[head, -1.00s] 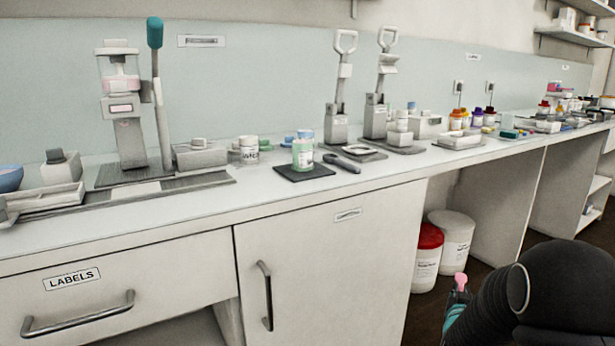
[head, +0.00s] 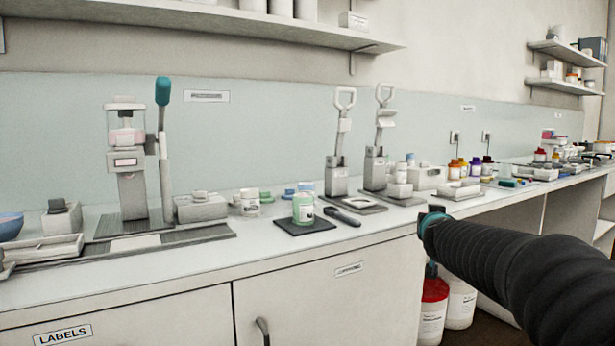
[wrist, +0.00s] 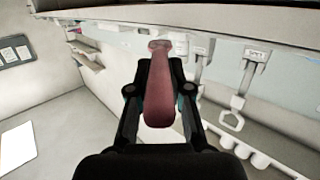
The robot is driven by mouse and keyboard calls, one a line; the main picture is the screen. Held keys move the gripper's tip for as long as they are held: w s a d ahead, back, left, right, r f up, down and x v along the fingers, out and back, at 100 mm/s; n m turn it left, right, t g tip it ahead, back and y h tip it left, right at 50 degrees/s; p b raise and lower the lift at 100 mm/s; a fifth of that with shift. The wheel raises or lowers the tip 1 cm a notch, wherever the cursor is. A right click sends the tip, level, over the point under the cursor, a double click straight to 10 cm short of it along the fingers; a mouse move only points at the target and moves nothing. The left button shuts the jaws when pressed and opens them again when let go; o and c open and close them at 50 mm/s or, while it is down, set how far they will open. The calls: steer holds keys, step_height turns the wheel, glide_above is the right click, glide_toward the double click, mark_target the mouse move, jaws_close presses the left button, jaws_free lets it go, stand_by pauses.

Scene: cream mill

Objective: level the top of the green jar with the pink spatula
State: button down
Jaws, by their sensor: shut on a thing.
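The green jar (head: 303,208) stands upright on a dark square mat (head: 305,226) on the counter in the head view. Its top is too small to make out. My gripper (wrist: 160,88) is shut on the pink spatula (wrist: 158,100), which shows dark pinkish red in the wrist view and points away from the camera. In the head view my arm comes in from the right. Its teal-tipped end (head: 432,217) is near the counter's front edge, right of the jar and apart from it. The spatula cannot be made out in that view.
A dark-handled tool (head: 342,217) lies just right of the mat. A white labelled jar (head: 249,203) stands behind it to the left. A tall press with a teal-topped lever (head: 162,92) is farther left. Two grey lever stands are behind. The counter front (head: 200,262) is clear.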

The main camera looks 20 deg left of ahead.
steer(key=s+a+r+n+g+y, duration=0.2)
steer(key=s+a+r+n+y, duration=0.15)
steer(key=a, duration=0.55)
steer(key=s+a+r+n+g+y, duration=0.25)
steer(key=s+a+r+y, duration=0.2)
steer(key=a, duration=0.35)
steer(key=s+a+r+n+g+y, duration=0.1)
steer(key=s+a+r+n+y, duration=0.3)
steer(key=a, duration=0.5)
steer(key=shift+m+h, duration=0.6)
steer(key=shift+s+f+b, duration=0.2)
steer(key=shift+f+b, duration=0.35)
steer(key=shift+f, duration=0.4)
steer(key=shift+s+f+b, duration=0.2)
steer(key=shift+f+b, duration=0.3)
steer(key=shift+f, duration=0.4)
steer(key=shift+s+f+b, duration=0.2)
steer(key=shift+f+b, duration=0.35)
steer(key=shift+f, duration=0.4)
steer(key=shift+w+d+p, duration=1.05)
steer(key=shift+w+d, duration=1.35)
steer(key=shift+w, duration=0.25)
steer(key=shift+s+a+b, duration=1.05)
steer(key=shift+s+a, duration=1.3)
steer(key=shift+s, duration=0.3)
steer(key=shift+s+a+r, duration=0.1)
steer(key=shift+r, duration=0.1)
steer(key=shift+r+p, duration=1.5)
steer(key=shift+r, duration=0.85)
